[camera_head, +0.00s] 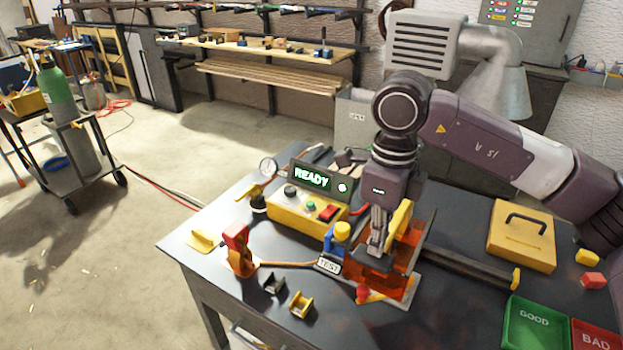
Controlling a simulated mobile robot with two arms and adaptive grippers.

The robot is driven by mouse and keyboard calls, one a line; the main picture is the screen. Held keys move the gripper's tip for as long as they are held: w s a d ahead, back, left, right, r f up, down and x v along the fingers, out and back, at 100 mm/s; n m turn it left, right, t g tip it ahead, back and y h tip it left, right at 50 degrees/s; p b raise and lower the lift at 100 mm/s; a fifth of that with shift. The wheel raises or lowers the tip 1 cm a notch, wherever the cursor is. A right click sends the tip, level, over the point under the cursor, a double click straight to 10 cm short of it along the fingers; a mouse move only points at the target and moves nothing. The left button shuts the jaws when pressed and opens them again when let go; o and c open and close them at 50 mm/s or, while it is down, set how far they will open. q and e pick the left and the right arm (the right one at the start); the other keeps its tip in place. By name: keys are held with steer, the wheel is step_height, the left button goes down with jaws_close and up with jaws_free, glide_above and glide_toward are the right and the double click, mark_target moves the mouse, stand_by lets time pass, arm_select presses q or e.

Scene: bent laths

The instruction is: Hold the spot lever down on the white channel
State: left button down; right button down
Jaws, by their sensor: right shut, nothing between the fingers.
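My right gripper (376,248) points straight down, shut and empty, over the station with the orange see-through guard (408,262). A yellow upright part (399,222) stands just right of its fingers; I cannot tell if this is the spot lever or if they touch. A dark block lies under the fingertips. A red knob (362,293) is at the station's front. I cannot make out a white channel; the gripper and guard hide part of the station. My left gripper is not in view.
A yellow control box (290,212) with a lit READY display (312,178) stands behind left. Green GOOD (535,325) and red BAD (596,338) trays are front right.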

steer(key=shift+s+a+f+b, duration=0.1)
steer(key=shift+s+f+b, duration=0.05)
steer(key=shift+f+b, duration=0.3)
steer(key=shift+s+a+f+b, duration=0.1)
steer(key=shift+s+f+b, duration=0.05)
steer(key=shift+f+b, duration=0.3)
stand_by(0.3)
steer(key=shift+s+f, duration=0.15)
stand_by(2.1)
stand_by(0.4)
steer(key=w+d+r+p, duration=0.1)
steer(key=w+r+p, duration=0.2)
steer(key=r+p, duration=0.4)
step_height(320, 180, up, 4)
steer(key=shift+d+r, duration=0.25)
steer(key=shift+d, duration=0.15)
